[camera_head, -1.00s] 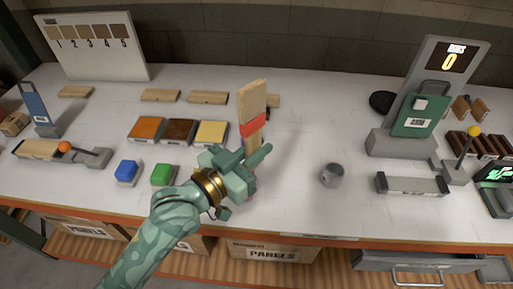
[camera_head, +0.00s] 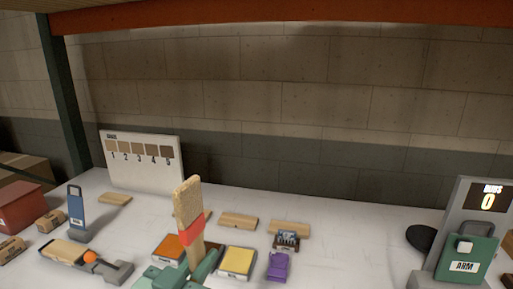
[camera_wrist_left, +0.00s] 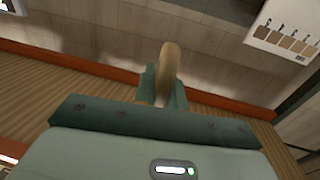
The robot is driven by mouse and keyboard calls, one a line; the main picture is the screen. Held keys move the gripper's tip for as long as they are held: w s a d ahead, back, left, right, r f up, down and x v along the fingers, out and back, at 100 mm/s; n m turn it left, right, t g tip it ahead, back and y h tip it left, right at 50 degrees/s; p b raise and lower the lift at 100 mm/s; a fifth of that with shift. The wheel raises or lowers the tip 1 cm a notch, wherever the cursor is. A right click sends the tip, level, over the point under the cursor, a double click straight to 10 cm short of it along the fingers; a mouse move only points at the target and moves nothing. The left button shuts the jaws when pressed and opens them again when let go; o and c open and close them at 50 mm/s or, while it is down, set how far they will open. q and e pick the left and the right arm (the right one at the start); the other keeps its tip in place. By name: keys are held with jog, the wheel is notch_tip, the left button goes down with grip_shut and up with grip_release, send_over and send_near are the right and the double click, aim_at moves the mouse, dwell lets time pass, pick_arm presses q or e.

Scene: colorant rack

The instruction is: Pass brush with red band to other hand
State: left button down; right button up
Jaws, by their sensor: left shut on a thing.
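In the left wrist view the left gripper (camera_wrist_left: 163,90) holds the brush (camera_wrist_left: 168,65), which points away from the camera. The lower end of the brush is hidden by the fingers. My right gripper is not in view.
Behind the brush lie an orange pad (camera_head: 169,248), a yellow pad (camera_head: 236,262), wooden blocks (camera_head: 238,221) and a purple object (camera_head: 278,266). A numbered sample board (camera_head: 142,163) stands at back left.

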pick_arm(q)
jog(key=s+a+f+m+t+y+p, duration=0.1)
jog(key=s+a+f+y+p, duration=0.2)
jog(key=s+a+f+y, duration=0.3)
jog(key=s+a+f, duration=0.1)
jog(key=a+f, duration=0.3)
jog(key=a, duration=0.1)
jog(key=shift+s+m, duration=0.15)
jog(key=shift+m, duration=0.15)
jog(key=shift+a+r, duration=0.1)
jog(key=m+p, duration=0.2)
jog(key=m, duration=0.3)
jog(key=shift+m, duration=0.3)
